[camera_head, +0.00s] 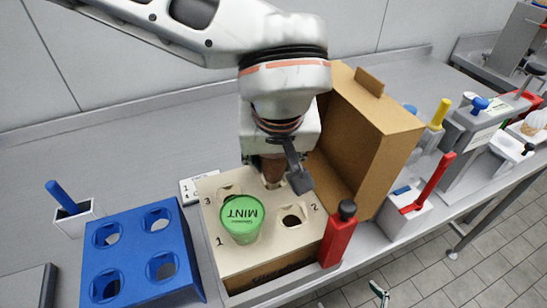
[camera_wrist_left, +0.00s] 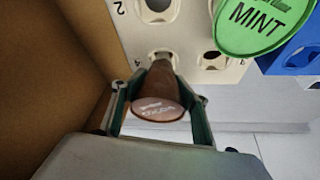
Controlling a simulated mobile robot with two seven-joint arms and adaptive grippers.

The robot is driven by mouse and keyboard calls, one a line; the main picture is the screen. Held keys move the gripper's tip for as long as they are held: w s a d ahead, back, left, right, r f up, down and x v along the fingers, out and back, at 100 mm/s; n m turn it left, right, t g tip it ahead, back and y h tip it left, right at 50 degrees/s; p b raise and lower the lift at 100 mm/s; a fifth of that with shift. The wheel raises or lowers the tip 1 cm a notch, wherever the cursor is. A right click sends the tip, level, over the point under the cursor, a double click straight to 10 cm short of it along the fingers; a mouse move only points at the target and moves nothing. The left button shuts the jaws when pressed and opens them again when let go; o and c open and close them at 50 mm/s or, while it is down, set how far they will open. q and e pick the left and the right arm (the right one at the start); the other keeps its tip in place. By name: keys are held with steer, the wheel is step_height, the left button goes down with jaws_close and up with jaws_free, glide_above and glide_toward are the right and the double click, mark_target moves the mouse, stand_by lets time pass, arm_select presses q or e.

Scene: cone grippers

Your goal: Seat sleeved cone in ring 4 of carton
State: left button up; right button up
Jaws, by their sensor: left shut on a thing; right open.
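My left gripper (camera_head: 282,172) is shut on a brown sleeved cone (camera_head: 273,168), with a finger on either side of it in the left wrist view (camera_wrist_left: 160,108). The cone's narrow tip points down at ring 4 (camera_wrist_left: 151,55) of the carton insert; I cannot tell how deep it is. The open carton (camera_head: 368,135) has a beige insert (camera_head: 265,228) with numbered rings. A green-lidded MINT cone (camera_head: 241,218) sits in ring 1. Ring 2 (camera_head: 293,215) and ring 3 (camera_head: 229,190) look empty. My right gripper (camera_head: 380,293) shows only partly at the lower edge, open.
The raised carton lid stands close to the right of my left gripper. A red bottle (camera_head: 338,240) stands at the carton's front right corner. A blue rack (camera_head: 125,236) with empty holes is on the left. More holders and tools line the counter to the right.

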arm_select(q)
steer(key=shift+f+b, duration=0.6)
steer(key=shift+f, duration=0.5)
steer(key=o, duration=1.6)
steer(key=shift+c, duration=0.2)
steer(key=v, duration=1.1)
steer(key=shift+s+r, duration=0.1)
steer(key=shift+r, duration=0.05)
steer(key=shift+s+r, duration=0.15)
steer(key=shift+r, duration=0.2)
